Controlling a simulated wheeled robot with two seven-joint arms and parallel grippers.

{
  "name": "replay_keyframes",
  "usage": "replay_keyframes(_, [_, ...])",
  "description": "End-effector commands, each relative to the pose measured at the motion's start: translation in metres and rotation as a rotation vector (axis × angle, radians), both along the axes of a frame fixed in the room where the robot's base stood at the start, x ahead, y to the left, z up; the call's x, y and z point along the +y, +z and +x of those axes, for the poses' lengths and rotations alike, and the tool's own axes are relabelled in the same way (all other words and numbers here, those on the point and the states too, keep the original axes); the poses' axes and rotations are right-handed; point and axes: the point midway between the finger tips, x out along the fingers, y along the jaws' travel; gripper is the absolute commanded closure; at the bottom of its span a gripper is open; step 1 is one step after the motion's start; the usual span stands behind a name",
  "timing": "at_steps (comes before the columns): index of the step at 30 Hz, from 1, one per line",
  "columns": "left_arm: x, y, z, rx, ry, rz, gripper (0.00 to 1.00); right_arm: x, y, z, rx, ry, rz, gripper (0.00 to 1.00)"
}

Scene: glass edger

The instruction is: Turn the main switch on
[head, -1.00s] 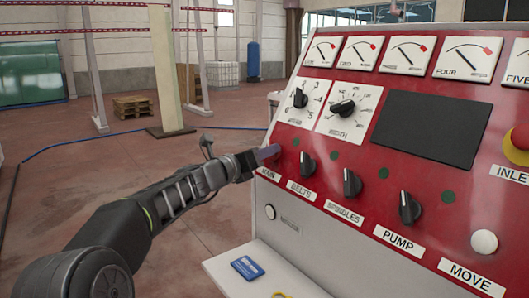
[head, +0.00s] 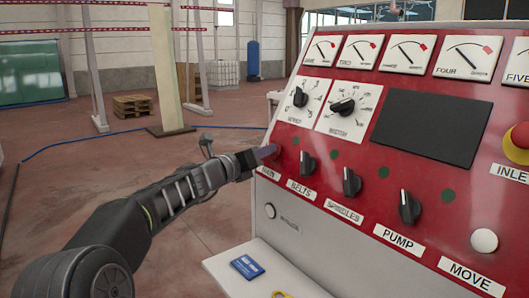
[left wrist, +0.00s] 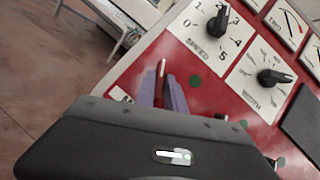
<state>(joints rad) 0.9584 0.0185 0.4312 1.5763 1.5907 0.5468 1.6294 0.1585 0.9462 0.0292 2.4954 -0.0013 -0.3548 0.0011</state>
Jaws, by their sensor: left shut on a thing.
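My left gripper (head: 268,152) is at the left end of the red control panel (head: 290,135), above the MAIN label (head: 268,173). In the left wrist view its two purple fingers (left wrist: 170,95) are shut on the main switch (left wrist: 161,68), whose tip shows between them. In the head view the gripper hides the switch, and its exact angle is hard to tell. My right gripper is not in view.
Black knobs for BELTS (head: 307,163), SPINDLES (head: 351,182) and PUMP (head: 409,208) run to the right of the gripper. Speed (head: 299,97) and width dials (head: 343,107) sit above. A white shelf (head: 225,262) with a blue card (head: 247,267) juts out below.

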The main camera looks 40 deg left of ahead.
Motion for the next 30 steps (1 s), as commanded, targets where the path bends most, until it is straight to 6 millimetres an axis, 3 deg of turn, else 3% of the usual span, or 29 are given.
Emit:
replay_keyframes(8, [0.001, -0.003, 0.001, -0.019, -0.039, 0.066, 1.0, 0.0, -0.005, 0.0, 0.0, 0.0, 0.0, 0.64])
replay_keyframes(19, [0.005, -0.003, 0.001, -0.086, -0.171, 0.29, 1.0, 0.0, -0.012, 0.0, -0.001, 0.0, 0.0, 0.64])
replay_keyframes(30, [0.009, 0.001, 0.003, -0.172, -0.344, 0.581, 1.0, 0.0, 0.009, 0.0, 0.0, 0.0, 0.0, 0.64])
